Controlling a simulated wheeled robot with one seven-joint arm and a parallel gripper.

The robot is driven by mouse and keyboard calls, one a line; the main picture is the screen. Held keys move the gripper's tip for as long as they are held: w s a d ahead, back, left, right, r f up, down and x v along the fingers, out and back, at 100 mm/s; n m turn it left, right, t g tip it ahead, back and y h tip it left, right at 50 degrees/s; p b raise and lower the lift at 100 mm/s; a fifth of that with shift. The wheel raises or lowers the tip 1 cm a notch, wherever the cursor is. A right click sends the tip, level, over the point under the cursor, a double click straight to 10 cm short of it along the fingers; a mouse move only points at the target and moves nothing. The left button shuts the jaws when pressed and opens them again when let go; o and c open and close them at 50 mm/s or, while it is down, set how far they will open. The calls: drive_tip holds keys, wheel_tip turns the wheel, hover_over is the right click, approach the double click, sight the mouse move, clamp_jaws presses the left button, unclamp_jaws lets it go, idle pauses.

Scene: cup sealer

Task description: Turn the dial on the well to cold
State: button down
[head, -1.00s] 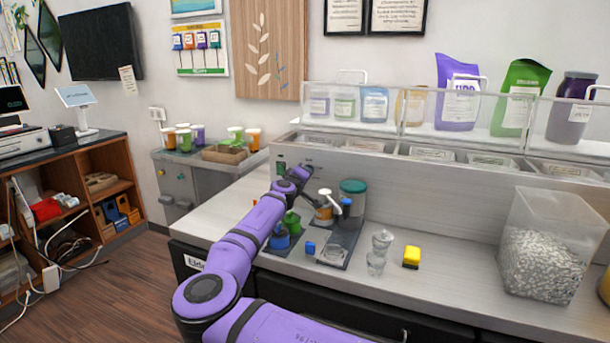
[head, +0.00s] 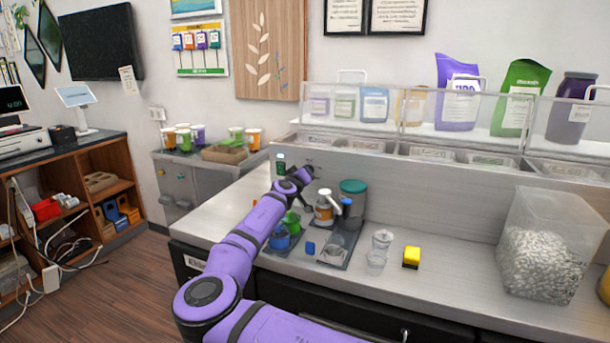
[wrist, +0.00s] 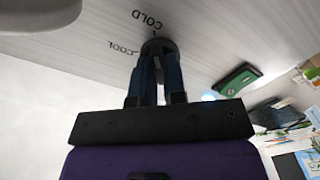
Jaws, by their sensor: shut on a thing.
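The dial (wrist: 158,45) is a small dark round knob on the pale well panel, seen at the top of the wrist view. The word COLD is printed just above it and COOL to its left. My gripper (wrist: 157,58) has its two dark fingers closed on the dial from either side. The fingers hide much of the dial, and I cannot tell exactly which word its mark points to. In the head view my gripper (head: 309,172) is at the left part of the well's front panel (head: 420,190), and the dial is hidden there.
Pump bottles (head: 325,207) and a teal-lidded jar (head: 352,197) stand close right of my wrist. A small green item (head: 281,164) is on the panel to the left.

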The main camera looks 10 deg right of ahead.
drive_tip(key=shift+f, duration=0.15)
drive_tip(key=c, duration=1.2)
unclamp_jaws()
drive_tip(key=shift+v, duration=3.8)
drive_tip(key=shift+d, duration=0.1)
